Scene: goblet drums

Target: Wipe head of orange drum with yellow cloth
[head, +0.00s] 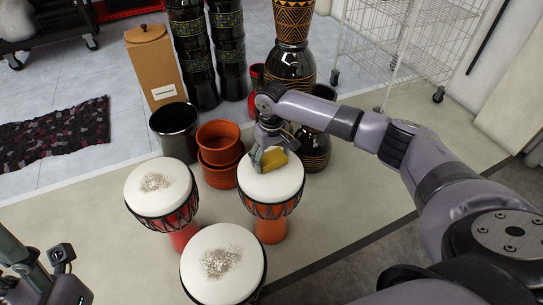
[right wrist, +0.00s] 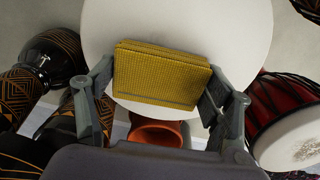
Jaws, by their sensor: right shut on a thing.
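The orange drum (head: 271,229) has a pale round head (head: 283,186) that looks clean where it shows; its head (right wrist: 245,35) also fills the top middle of the right wrist view. My right gripper (head: 264,160) is over the far part of this head, shut on the folded yellow cloth (head: 273,161). In the right wrist view the cloth (right wrist: 160,75) spans between the two fingers. The cloth is on or just above the head; I cannot tell if it touches. My left gripper (head: 38,268) shows only partly at the lower left edge, away from the drums.
A red drum (head: 150,187) to the left and another drum (head: 222,262) in front have brown smudges on their heads. Terracotta pots (head: 219,157), a dark pot (head: 174,129) and tall dark drums (head: 290,65) stand close behind. A wire rack (head: 410,35) is at the back right.

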